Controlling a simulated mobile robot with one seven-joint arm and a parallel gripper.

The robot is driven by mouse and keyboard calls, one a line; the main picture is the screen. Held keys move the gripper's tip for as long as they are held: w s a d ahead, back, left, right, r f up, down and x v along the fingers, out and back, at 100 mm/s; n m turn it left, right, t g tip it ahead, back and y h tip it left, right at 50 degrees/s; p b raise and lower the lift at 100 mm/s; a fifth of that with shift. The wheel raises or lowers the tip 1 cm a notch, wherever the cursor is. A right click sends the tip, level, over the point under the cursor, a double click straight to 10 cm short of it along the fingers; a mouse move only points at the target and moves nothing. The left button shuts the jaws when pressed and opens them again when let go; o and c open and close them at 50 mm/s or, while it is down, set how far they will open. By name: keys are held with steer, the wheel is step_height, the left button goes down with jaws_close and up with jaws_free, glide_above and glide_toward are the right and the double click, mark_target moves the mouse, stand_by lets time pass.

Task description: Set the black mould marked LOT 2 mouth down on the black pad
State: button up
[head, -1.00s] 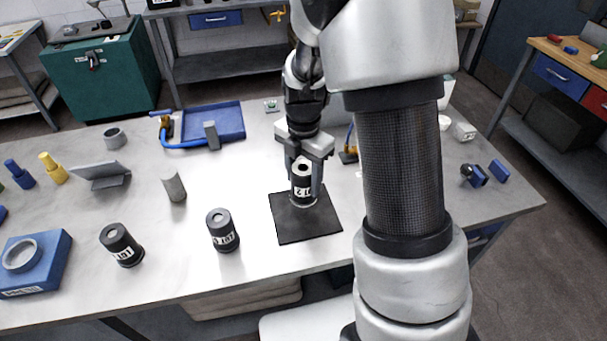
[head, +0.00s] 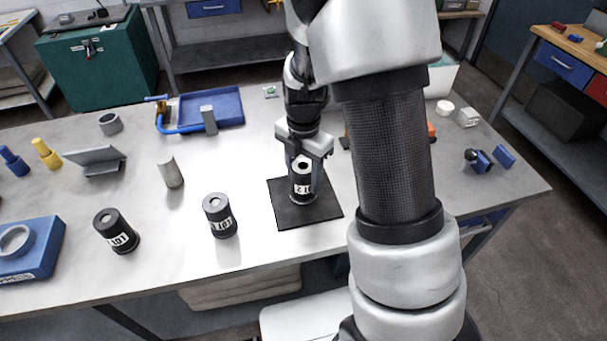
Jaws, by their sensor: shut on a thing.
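The black mould (head: 303,190) is held in my gripper (head: 303,172) over the middle of the black pad (head: 283,212). My gripper points down, with its fingers closed on the mould's sides. The mould is roughly upright, with a pale top that has a dark round hole. Its white label is partly covered by the fingers; a 2 seems to show and looks upside down. A pale rim shows at its lower end, close to or touching the pad; I cannot tell which. The underside is hidden.
Two other black moulds (head: 220,216) (head: 116,231) stand left of the pad. The bench is clear just right of the pad.

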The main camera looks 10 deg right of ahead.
steer(key=shift+f+b, duration=0.5)
steer(key=shift+f, duration=0.1)
stand_by(0.3)
steer(key=o, duration=1.2)
steer(key=shift+c, duration=0.2)
step_height(320, 180, up, 17)
steer(key=s+r+m+t+p, duration=0.2)
steer(key=s+r+m, duration=0.3)
steer(key=s+m, duration=0.4)
steer(key=s+r+m+t+p, duration=0.1)
steer(key=s+r+m+t, duration=0.2)
steer(key=s+m, duration=0.6)
step_height(320, 180, up, 3)
steer(key=m, duration=0.7)
steer(key=shift+s+t+p, duration=0.25)
steer(key=shift+t+p, duration=0.05)
steer(key=shift+p, duration=0.1)
